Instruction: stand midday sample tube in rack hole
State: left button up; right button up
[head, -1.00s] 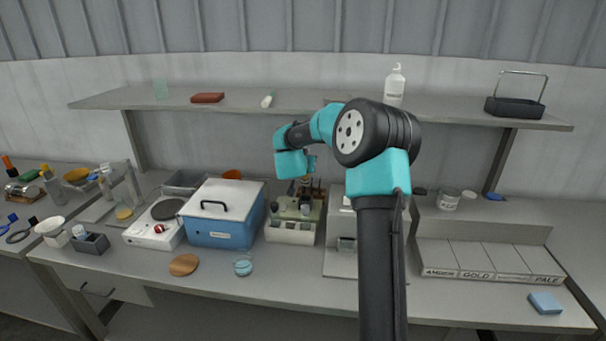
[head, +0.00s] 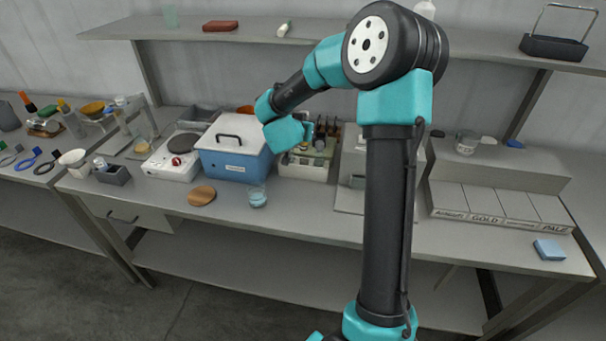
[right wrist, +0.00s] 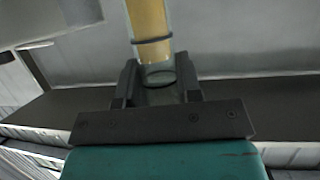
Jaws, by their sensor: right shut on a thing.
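In the right wrist view, a clear tube (right wrist: 149,22) with amber-yellow contents and a dark ring runs up out of the picture. My right gripper (right wrist: 160,82) is shut on its clear end. In the head view my right wrist hangs in front of a cream unit with a green top (head: 304,168), close to the blue box; the jaws are mostly hidden there and I cannot make out the tube. I cannot tell for certain which thing is the rack, and no rack hole is clear. My left gripper is not in view.
The lidded blue box (head: 232,165) stands left of the cream unit, with a hotplate (head: 174,160) beyond it. A small glass with blue contents (head: 257,197) and a wooden disc (head: 201,195) lie in front. The front bench around the blue sponge (head: 549,250) is fairly clear.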

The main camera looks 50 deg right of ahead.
aim_at(304, 152)
jog(key=shift+f, duration=0.1)
jog(key=shift+f, duration=3.05)
jog(key=shift+f, duration=0.1)
jog(key=shift+f, duration=1.8)
jog(key=shift+f, duration=0.15)
jog(key=o, duration=0.7)
